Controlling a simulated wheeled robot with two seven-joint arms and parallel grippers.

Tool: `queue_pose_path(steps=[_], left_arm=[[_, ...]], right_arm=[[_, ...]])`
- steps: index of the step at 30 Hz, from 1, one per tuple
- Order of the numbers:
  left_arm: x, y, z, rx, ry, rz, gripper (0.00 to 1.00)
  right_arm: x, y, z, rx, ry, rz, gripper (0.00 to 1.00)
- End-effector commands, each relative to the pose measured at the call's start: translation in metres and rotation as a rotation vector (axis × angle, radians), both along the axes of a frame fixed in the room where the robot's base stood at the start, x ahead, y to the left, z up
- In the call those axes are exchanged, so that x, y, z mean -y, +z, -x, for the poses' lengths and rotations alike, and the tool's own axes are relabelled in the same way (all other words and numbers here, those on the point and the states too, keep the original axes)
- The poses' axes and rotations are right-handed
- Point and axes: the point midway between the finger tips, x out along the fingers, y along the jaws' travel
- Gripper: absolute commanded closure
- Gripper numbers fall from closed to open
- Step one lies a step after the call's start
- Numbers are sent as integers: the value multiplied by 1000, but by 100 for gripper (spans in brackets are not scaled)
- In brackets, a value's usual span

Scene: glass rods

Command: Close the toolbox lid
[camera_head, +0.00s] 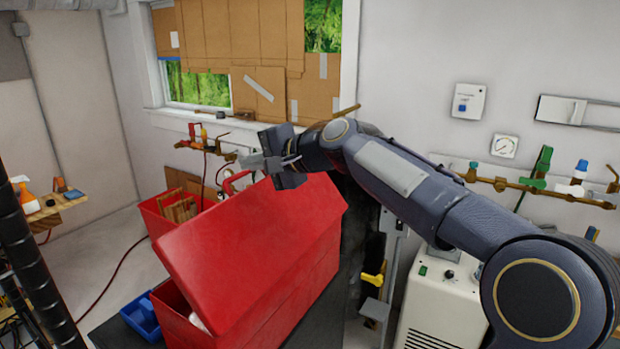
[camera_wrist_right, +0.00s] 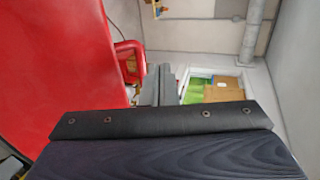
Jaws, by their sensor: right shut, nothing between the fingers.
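The red toolbox (camera_head: 178,312) stands on a dark surface. Its red lid (camera_head: 245,240) is raised and tilted, with an opening under the near left edge and something pale inside. My right gripper (camera_head: 250,162) is shut and empty, above the lid's far upper edge, and its arm reaches in from the right. I cannot tell whether it touches the lid. In the right wrist view the shut fingers (camera_wrist_right: 158,86) point away, with the lid (camera_wrist_right: 60,75) close on the left. My left gripper is not in view.
A red open box (camera_head: 160,222) stands behind the toolbox. A blue bin (camera_head: 140,318) lies at its left. Pipes with valves (camera_head: 530,185) run along the wall, and a white machine (camera_head: 435,305) stands at right. A wooden shelf (camera_head: 60,206) is at far left.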

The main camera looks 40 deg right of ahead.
Motion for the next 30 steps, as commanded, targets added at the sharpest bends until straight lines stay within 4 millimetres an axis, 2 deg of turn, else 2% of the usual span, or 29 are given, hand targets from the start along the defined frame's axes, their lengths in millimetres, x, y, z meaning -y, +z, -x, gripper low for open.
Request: queue_pose_path(steps=[1, 9, 15, 25, 30], left_arm=[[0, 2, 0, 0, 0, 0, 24], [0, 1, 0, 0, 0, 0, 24], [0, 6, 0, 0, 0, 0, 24], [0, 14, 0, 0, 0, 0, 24], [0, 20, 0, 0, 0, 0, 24]], right_arm=[[-6, -4, -11, -3, 5, 0, 100], [-27, -32, -64, -5, 3, -1, 100], [-37, -54, -96, -4, 1, -2, 100], [-42, -75, -122, -3, -1, -1, 100], [-47, -85, -134, -122, 4, 55, 100]])
